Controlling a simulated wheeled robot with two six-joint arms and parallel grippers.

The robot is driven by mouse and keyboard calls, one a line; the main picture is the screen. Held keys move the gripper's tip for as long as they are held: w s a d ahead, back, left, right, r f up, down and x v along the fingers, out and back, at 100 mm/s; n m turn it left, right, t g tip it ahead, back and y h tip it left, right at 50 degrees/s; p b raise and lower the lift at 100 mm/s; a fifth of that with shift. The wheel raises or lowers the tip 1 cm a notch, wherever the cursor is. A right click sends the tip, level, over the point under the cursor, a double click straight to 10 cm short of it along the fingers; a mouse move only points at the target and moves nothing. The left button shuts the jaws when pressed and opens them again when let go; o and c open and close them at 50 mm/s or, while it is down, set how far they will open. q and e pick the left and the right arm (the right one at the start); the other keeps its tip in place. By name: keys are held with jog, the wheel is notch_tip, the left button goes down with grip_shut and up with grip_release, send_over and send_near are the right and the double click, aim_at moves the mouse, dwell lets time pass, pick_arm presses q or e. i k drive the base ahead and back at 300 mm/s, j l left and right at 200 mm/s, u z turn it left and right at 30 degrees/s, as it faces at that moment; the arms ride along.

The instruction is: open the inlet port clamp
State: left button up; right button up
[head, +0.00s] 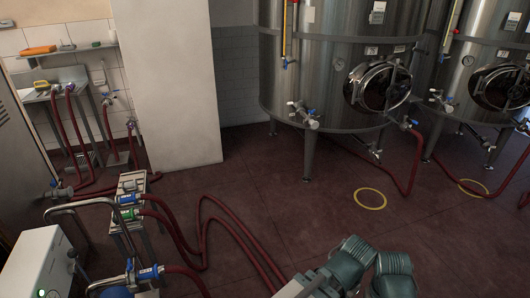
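Which fitting carries the inlet port clamp cannot be told at this size. At the lower left stands a small rack (133,185) with a blue fitting (128,199) and a green fitting (128,214). A blue-handled valve (148,273) on a pipe is at the bottom left. Teal and grey links of my arms show at the bottom centre; neither gripper can be made out.
Red hoses (205,222) run across the floor from the rack toward the bottom centre. A white box (38,262) stands at the lower left, and a pale pillar (165,80) behind. A second tank (485,50) is at the right. Floor around the yellow ring (370,207) is clear.

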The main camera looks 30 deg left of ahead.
aim_at(134, 255)
jog(key=i+u, duration=0.2)
jog(key=i+l+u, duration=0.15)
jog(key=i, duration=0.25)
jog(key=i+j+u, duration=0.2)
jog(key=i+u, duration=0.9)
jog(key=i, duration=0.7)
jog(key=i+l+u, duration=0.2)
jog(key=i, duration=0.65)
jog(key=i+u, duration=0.3)
jog(key=i+l+u, duration=0.25)
jog(key=i+u, duration=0.2)
jog(key=u, duration=0.2)
jog(key=i+u, duration=0.15)
jog(key=u, duration=0.3)
jog(key=i+l+u, duration=0.1)
jog(key=u, duration=0.3)
jog(key=i+u, duration=0.15)
jog(key=u, duration=0.35)
jog(key=i+l+u, duration=0.15)
jog(key=u, duration=0.35)
jog(key=i+l+u, duration=0.1)
jog(key=u, duration=0.4)
jog(key=l+u, duration=0.45)
jog(key=i+l+u, duration=0.1)
jog(key=u, duration=0.4)
jog(key=l+u, duration=0.3)
jog(key=u, duration=0.2)
